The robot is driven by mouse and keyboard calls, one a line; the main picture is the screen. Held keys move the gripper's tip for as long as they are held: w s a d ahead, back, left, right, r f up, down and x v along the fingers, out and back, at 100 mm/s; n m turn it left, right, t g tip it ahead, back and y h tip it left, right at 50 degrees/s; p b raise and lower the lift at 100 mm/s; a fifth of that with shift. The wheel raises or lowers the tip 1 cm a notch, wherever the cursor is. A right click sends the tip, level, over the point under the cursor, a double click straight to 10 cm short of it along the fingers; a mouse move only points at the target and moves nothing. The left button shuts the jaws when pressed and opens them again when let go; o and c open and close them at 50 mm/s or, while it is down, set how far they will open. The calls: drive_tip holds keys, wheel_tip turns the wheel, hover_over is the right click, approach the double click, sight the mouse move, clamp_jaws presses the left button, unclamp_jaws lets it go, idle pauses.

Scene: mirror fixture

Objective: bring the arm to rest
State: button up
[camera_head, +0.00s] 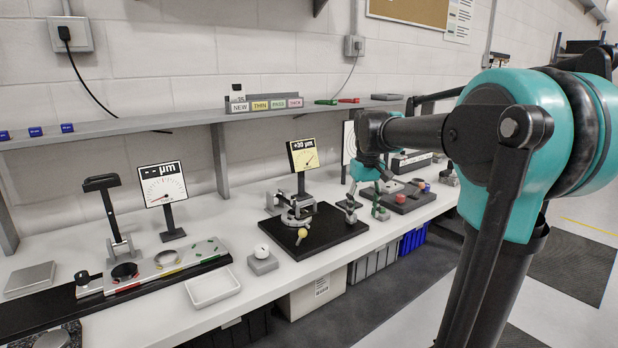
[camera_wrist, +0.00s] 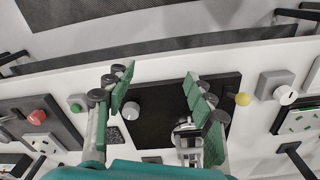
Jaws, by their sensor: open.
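My gripper (camera_head: 365,208) is open, with its green-padded fingers spread and nothing between them. It hangs over the bench (camera_head: 240,293), to the right of the black base plate of the mirror fixture (camera_head: 340,228). In the wrist view my gripper (camera_wrist: 158,82) also shows apart fingers, with a black plate (camera_wrist: 160,90) below. A metal mount (camera_wrist: 188,135) on that plate is partly hidden by the right finger. My teal and black arm (camera_head: 405,132) reaches in from the right, bent at the elbow.
A yellow "+30 µm" display (camera_head: 304,155) stands behind the fixture. A red button (camera_head: 399,197) sits on a dark plate right of the gripper. A shelf (camera_head: 160,122) carries labelled blocks (camera_head: 265,105). A white tray (camera_head: 212,287) lies at the front edge. The floor ahead (camera_head: 440,262) is clear.

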drive_tip(key=s+d+f+m+t, duration=0.1)
drive_tip(key=s+f+t, duration=0.1)
drive_tip(key=s+f, duration=0.8)
drive_tip(key=s+d+f+m+t, duration=0.1)
drive_tip(key=s+d+f+m, duration=0.1)
drive_tip(key=s+f, duration=0.8)
wheel_tip(320, 180, down, 3)
drive_tip(key=shift+s+d+f+t, duration=0.1)
drive_tip(key=shift+s+d+t, duration=0.2)
drive_tip(key=shift+t, duration=0.1)
drive_tip(key=shift+w, duration=0.1)
